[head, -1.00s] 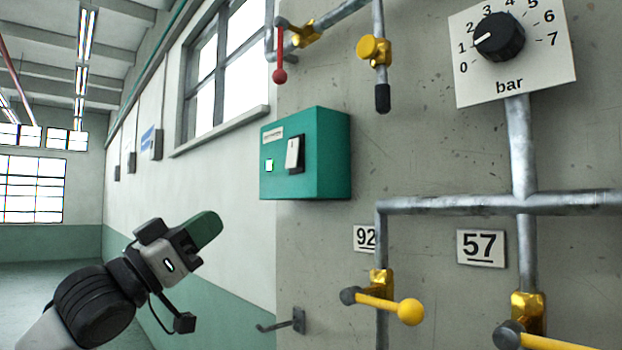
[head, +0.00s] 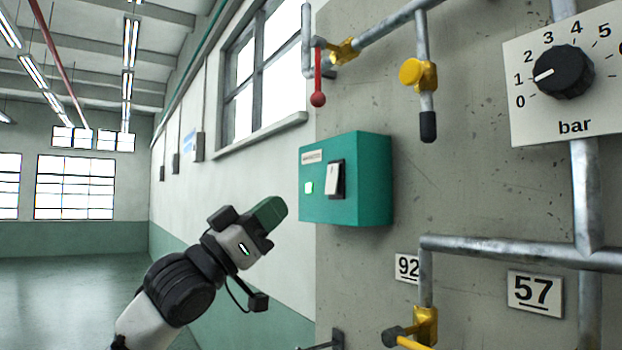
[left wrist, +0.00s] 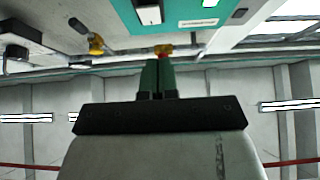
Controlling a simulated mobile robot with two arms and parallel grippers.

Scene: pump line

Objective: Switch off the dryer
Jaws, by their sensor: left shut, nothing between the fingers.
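A green box (head: 372,180), which looks like the dryer's switch box, is fixed to the concrete wall in the head view. Its front carries a white rocker switch (head: 333,179) in a black frame, a lit green lamp (head: 308,187) and a small label too small to read. My left gripper (head: 272,210) is shut and empty, below and left of the box, apart from it. In the left wrist view the shut fingers (left wrist: 158,78) point up the picture, with the box (left wrist: 175,14), its switch (left wrist: 149,15) and lamp (left wrist: 240,13) at the top. My right gripper is not in view.
A red-handled valve (head: 318,98) and a yellow valve (head: 412,72) hang above the box. To the right are a bar dial (head: 564,72), grey pipes (head: 500,248) and plates 92 (head: 407,267) and 57 (head: 534,292). A wall hook (head: 337,340) sits below. Open floor lies left.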

